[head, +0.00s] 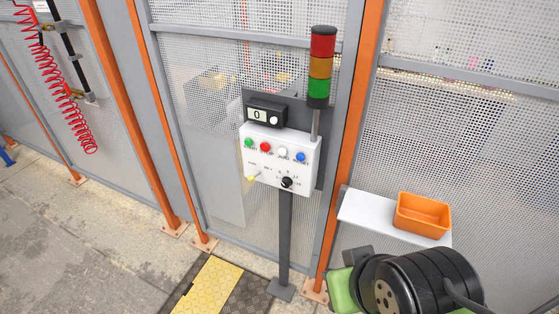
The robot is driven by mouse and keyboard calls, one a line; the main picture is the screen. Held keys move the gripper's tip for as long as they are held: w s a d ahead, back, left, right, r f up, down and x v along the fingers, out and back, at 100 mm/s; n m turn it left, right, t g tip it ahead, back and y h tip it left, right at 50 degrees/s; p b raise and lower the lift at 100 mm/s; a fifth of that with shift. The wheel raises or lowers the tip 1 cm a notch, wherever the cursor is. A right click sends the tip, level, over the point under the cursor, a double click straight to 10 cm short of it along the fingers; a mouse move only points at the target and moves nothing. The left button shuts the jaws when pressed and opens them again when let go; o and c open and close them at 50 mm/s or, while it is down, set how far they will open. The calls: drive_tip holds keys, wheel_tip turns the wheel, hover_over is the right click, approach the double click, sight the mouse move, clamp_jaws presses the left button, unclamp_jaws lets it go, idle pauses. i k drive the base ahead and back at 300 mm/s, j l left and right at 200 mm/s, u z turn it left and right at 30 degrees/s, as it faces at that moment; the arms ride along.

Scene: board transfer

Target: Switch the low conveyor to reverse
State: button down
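A white control box (280,158) stands on a grey post in front of the mesh fence, near the middle of the head view. Its upper row has a green button (249,143), a red button (264,147), a white button (283,152) and a blue button (301,157). Below are a pale yellow lever or switch (252,178) at the left, pointing down-left, and a black rotary knob (287,182). The small labels are too blurred to read surely. No conveyor is visible. My arm shows at the lower right, apart from the box; my gripper's fingers are not in view.
A counter display (265,115) reading 0 and a red-amber-green signal tower (320,66) rise above the box. An orange bin (422,215) sits on a white shelf (375,213) at right. A yellow floor plate (213,286) lies in front; the floor at left is clear.

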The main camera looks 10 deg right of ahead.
sight(252, 177)
drive_tip(key=i+u, duration=0.15)
drive_tip(key=u, duration=0.3)
drive_tip(key=i+l+u, duration=0.1)
drive_tip(key=u, duration=0.35)
drive_tip(key=i+l+u, duration=0.15)
drive_tip(key=u, duration=0.3)
drive_tip(key=i+l+u, duration=0.15)
drive_tip(key=u, duration=0.3)
drive_tip(key=i+l+u, duration=0.1)
drive_tip(key=l+u, duration=0.15)
drive_tip(key=u, duration=0.2)
drive_tip(key=l+u, duration=0.2)
drive_tip(key=u, duration=0.25)
drive_tip(key=i+l, duration=0.05)
